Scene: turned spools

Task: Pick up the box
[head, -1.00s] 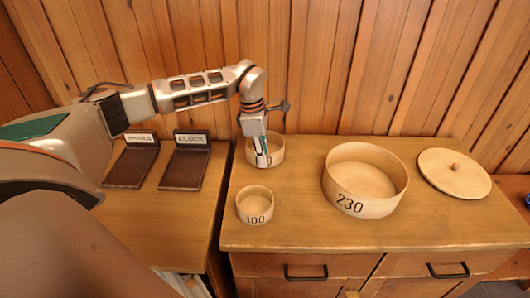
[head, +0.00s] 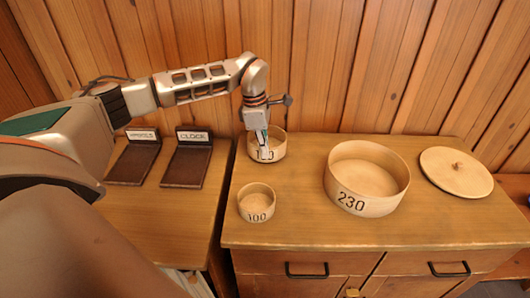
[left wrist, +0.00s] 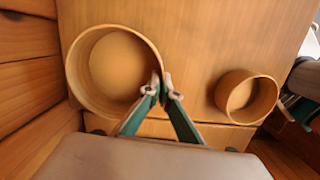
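A small round wooden box (head: 278,148) with a black number, partly covered by my gripper, is at the back left of the cabinet top. My left gripper (head: 264,148) is over its front wall. In the left wrist view the round box (left wrist: 85,50) is at upper left, and my left gripper (left wrist: 163,80) has its fingertips close together, one on each side of the thin wall. The fingers look shut on that wall. Whether the box's base touches the wood cannot be told. My right gripper is not in view.
A smaller box marked 100 (head: 257,216) stands in front, and a large open box marked 230 (head: 366,205) to the right. A round lid (head: 455,180) lies far right. Two dark labelled stands (head: 187,165) are on the left surface. A plank wall rises close behind.

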